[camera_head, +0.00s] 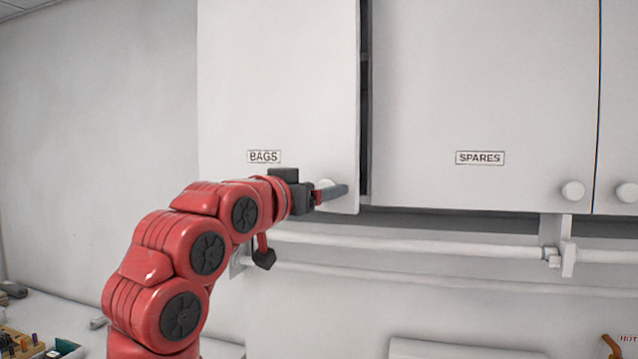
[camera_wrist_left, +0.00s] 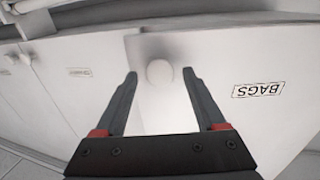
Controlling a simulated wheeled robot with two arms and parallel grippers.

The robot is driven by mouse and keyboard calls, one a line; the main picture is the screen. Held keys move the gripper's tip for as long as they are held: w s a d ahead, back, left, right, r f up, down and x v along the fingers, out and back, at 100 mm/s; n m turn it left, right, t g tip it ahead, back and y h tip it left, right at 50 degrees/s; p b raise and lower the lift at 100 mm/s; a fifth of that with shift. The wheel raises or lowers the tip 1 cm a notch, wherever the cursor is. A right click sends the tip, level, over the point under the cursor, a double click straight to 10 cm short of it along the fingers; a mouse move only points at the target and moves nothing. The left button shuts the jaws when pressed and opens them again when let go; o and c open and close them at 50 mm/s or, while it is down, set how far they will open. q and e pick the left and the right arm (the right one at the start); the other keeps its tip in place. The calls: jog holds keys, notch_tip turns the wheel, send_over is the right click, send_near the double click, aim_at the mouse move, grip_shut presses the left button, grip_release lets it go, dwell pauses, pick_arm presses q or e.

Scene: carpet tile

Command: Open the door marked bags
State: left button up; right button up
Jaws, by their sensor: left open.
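The door marked BAGS (camera_head: 280,80) is the left white cupboard door in the head view. It stands slightly ajar, with a dark gap along its right edge. Its round white knob (camera_head: 325,184) is near the lower right corner, partly hidden by my left gripper (camera_head: 335,192). In the left wrist view the knob (camera_wrist_left: 160,72) shows between and just beyond the fingertips of my left gripper (camera_wrist_left: 160,74), which is open. The fingers stand apart from the knob on both sides there. The BAGS label (camera_wrist_left: 258,90) appears upside down in that view. My right gripper is not in view.
The door marked SPARES (camera_head: 480,90) is closed to the right, with its own knob (camera_head: 572,191). White pipes (camera_head: 400,243) run along the wall below the cupboards. A counter (camera_head: 50,310) with small items is at the lower left. The wall left of the BAGS door is bare.

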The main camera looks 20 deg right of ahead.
pick_arm(q)
grip_shut()
dwell(0.4)
dwell(1.0)
